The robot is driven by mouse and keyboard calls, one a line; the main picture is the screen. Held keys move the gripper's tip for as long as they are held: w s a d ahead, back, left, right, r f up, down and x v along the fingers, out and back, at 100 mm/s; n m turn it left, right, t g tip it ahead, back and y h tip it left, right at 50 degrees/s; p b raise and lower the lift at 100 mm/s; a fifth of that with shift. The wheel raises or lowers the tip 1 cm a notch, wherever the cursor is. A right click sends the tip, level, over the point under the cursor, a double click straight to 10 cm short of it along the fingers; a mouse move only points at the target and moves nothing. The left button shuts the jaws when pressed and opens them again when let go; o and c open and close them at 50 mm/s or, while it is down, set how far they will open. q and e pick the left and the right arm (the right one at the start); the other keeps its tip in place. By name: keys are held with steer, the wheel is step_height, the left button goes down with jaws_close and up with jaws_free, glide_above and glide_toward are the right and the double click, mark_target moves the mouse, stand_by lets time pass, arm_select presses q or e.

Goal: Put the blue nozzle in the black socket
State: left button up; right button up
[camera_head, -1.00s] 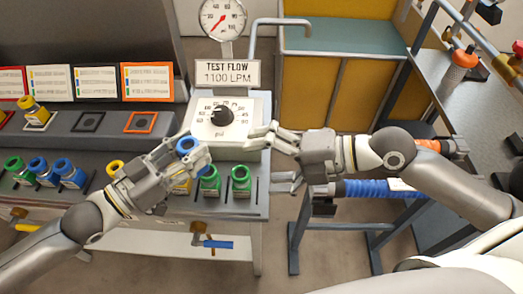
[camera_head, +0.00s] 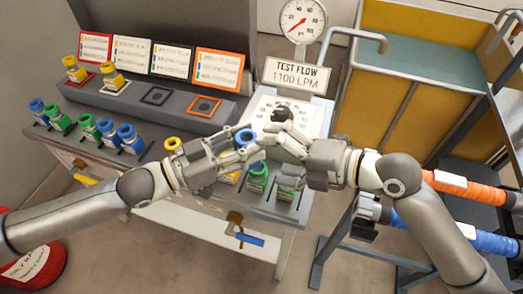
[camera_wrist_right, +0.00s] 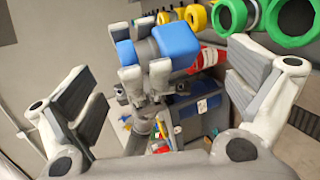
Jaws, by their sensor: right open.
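The black socket (camera_head: 157,96) is a black-framed square on the raised ledge, empty, between the white-framed socket with a yellow nozzle and the empty orange socket (camera_head: 203,106). My left gripper (camera_head: 243,150) is shut on a blue nozzle (camera_head: 245,136) above the lower rack. The nozzle also shows in the right wrist view (camera_wrist_right: 178,46), with the left fingers around it. My right gripper (camera_head: 276,140) is open and empty, its fingertips close to the nozzle's right side in front of the dial. Whether they touch it I cannot tell.
Several blue, green and yellow nozzles stand in the lower rack (camera_head: 85,145). Yellow nozzles (camera_head: 75,70) stand on the ledge's left end. A dial panel (camera_head: 315,115) is behind the right gripper. A cart with hoses (camera_head: 455,235) stands at right.

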steer(key=shift+x, duration=1.7)
steer(key=c, duration=1.3)
steer(key=o, duration=1.3)
steer(key=shift+f, duration=0.1)
steer(key=shift+d, duration=0.1)
steer(key=v, duration=1.2)
